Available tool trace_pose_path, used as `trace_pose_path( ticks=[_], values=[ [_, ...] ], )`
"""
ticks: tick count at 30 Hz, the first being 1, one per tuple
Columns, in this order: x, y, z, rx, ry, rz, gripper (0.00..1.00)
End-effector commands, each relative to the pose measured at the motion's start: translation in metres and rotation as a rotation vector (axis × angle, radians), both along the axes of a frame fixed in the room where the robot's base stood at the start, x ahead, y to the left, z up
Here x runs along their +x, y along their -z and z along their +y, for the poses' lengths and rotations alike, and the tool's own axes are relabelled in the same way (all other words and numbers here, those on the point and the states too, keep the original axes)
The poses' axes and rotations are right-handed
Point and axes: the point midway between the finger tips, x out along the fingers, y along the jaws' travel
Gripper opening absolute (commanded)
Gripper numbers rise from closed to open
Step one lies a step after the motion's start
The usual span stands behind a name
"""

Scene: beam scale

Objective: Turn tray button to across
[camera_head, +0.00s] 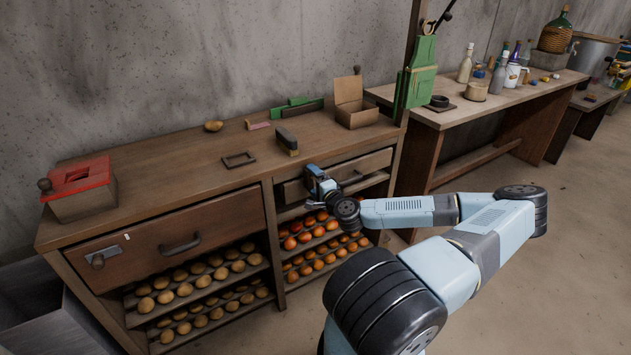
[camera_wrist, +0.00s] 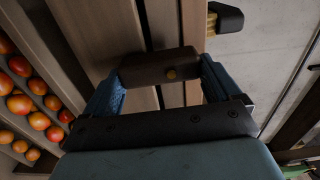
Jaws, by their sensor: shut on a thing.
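The tray button, a small dark brown block with a brass screw head (camera_wrist: 152,68), sits between my fingertips in the wrist view. My gripper (camera_wrist: 161,80) is shut on it, with one blue finger at each end. The button's long side runs crosswise to the dark seams in the wood behind it. In the head view my gripper (camera_head: 317,178) is at the left end of the right-hand tray front (camera_head: 362,168), just under the bench top. The button cannot be made out there behind the gripper.
Racks of orange-red fruit (camera_head: 318,236) lie below my gripper. A brush (camera_head: 287,140) stands on the bench top (camera_head: 200,165) close above; it also shows in the wrist view (camera_wrist: 226,19). A wider drawer (camera_head: 212,226) is at left. Open floor (camera_head: 530,270) lies right.

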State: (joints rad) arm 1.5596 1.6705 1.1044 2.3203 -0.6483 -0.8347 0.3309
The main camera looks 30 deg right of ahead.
Motion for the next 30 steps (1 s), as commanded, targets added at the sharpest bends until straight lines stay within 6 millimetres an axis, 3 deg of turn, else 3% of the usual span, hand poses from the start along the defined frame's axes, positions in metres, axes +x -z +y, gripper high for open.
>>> trace_pose_path(
  ticks=[18, 19, 21, 30],
  values=[
    [0.0021, -0.0005, -0.0049, 0.042, 0.012, -0.002, 0.6],
    [0.0021, -0.0004, -0.0049, 0.042, 0.012, -0.002, 0.91],
    [0.002, -0.0004, -0.0047, 0.042, 0.012, -0.002, 0.98],
    [-0.0008, 0.0002, -0.0021, 0.042, 0.006, 0.0, 1.0]
  ],
)
